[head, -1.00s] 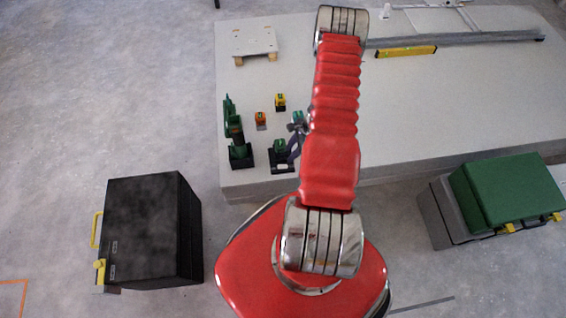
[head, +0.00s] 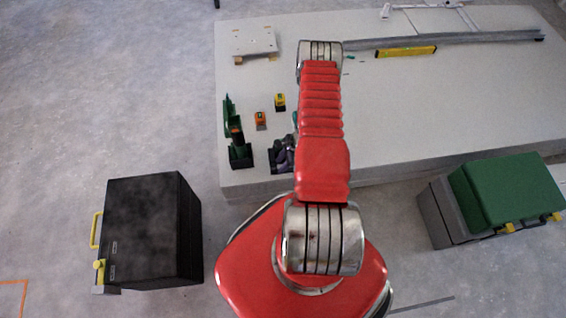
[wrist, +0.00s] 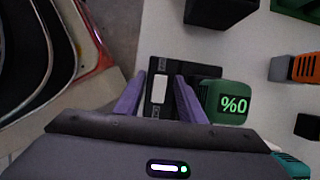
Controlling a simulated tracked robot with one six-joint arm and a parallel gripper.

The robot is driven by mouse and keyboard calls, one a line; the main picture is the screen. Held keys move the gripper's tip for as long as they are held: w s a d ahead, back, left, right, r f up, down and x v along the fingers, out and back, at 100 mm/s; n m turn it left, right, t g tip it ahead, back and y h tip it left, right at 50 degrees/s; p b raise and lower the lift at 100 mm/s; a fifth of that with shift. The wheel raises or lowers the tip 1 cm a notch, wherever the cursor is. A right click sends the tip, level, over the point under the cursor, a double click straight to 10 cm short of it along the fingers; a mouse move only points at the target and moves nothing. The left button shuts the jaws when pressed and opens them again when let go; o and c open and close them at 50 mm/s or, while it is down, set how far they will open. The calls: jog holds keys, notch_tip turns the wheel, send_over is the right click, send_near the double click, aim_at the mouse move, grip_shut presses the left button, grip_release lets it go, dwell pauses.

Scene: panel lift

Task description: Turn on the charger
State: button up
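The black charger (wrist: 157,117) shows in the wrist view between and beyond my fingertips, with a white rectangle on its top. A green block (wrist: 222,101) with a glowing display reading 0% upside down is at its right end; I cannot tell if it is seated in it. In the head view the charger (head: 273,166) is mostly covered by my gripper (head: 284,152).
An orange block (head: 261,119) and a yellow block (head: 279,102) stand behind. A teal block (wrist: 291,162) shows at the wrist view's lower right. A yellow level (head: 406,51) lies far right on the panel (head: 430,110).

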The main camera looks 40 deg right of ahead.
jog(key=shift+c, duration=0.4)
grip_shut()
jog(key=shift+s+f+y, duration=0.1)
jog(key=shift+y, duration=0.2)
jog(key=shift+s+d+t+y, duration=0.15)
jog(key=shift+d+t+y, duration=0.05)
jog(key=shift+t+y, duration=0.4)
jog(key=shift+s+d+t+y, duration=0.15)
jog(key=shift+t+y, duration=0.35)
jog(key=shift+y, duration=0.2)
jog(key=shift+o, duration=0.4)
grip_release()
